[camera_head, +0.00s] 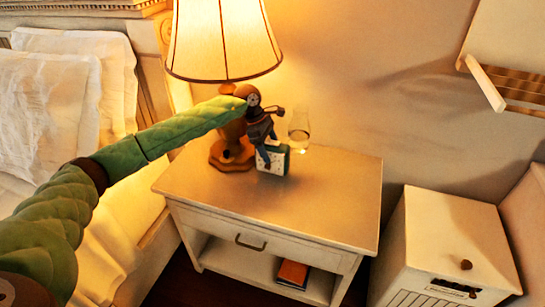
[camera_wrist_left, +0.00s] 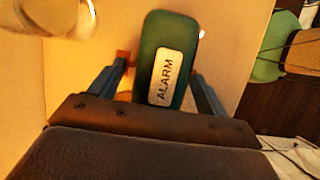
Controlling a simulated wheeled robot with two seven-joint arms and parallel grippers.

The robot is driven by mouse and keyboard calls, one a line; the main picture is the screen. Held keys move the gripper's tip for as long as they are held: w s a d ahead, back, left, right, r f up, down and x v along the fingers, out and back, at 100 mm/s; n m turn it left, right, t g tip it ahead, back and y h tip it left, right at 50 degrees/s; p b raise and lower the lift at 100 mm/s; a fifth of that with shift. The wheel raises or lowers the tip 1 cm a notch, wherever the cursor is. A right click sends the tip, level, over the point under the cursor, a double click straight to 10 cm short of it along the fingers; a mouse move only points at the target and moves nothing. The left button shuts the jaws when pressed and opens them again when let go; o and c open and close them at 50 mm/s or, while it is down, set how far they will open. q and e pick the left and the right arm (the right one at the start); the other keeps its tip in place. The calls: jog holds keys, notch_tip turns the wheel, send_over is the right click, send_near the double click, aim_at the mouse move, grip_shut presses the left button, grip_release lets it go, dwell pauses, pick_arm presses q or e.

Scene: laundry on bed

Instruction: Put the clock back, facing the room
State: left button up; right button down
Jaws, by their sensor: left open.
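The clock (camera_head: 278,160) stands on the nightstand top, a small green block with a pale front. In the left wrist view its green top (camera_wrist_left: 178,30) carries a silver "ALARM" label. In the left wrist view my left gripper (camera_wrist_left: 160,72) is open, with one finger on each side of the clock. A gap shows beside the left finger; contact on the right is unclear. My right gripper is in neither view.
The lamp (camera_head: 225,45) stands close left of the clock, its shade above my forearm. A glass (camera_head: 299,130) stands just behind and right. The right part of the nightstand (camera_head: 335,200) is clear. An orange book (camera_head: 293,273) lies on the lower shelf. A white cabinet (camera_head: 450,235) stands right.

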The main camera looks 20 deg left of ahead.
aim_at(271, 141)
pick_arm(q)
jog(key=shift+f, duration=0.15)
jog(key=c, duration=1.5)
jog(key=shift+o, duration=0.2)
jog(key=shift+r, duration=0.2)
